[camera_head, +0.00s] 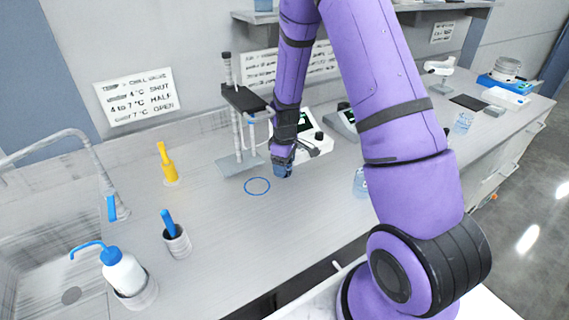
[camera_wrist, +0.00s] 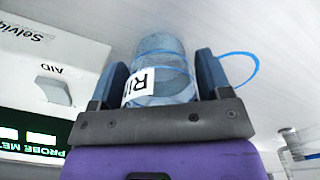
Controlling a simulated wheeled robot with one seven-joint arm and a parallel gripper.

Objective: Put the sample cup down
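My gripper (camera_head: 283,168) is low over the bench, just right of the blue ring (camera_head: 257,186) marked on the bench top. In the wrist view its two dark blue fingers (camera_wrist: 162,80) sit on either side of a clear bluish sample cup (camera_wrist: 162,55) and appear closed on it. The cup has a white label, of which "RI" shows. The ring also shows in the wrist view (camera_wrist: 254,72), beside the right finger and apart from the cup. I cannot tell whether the cup's base touches the bench.
A stand (camera_head: 240,165) is behind the ring, and a probe meter (camera_head: 318,144) is behind my gripper. Another clear cup (camera_head: 360,184) is to the right, partly hidden by my arm. A blue-handled item in a holder (camera_head: 177,243) and a wash bottle (camera_head: 122,272) are front left.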

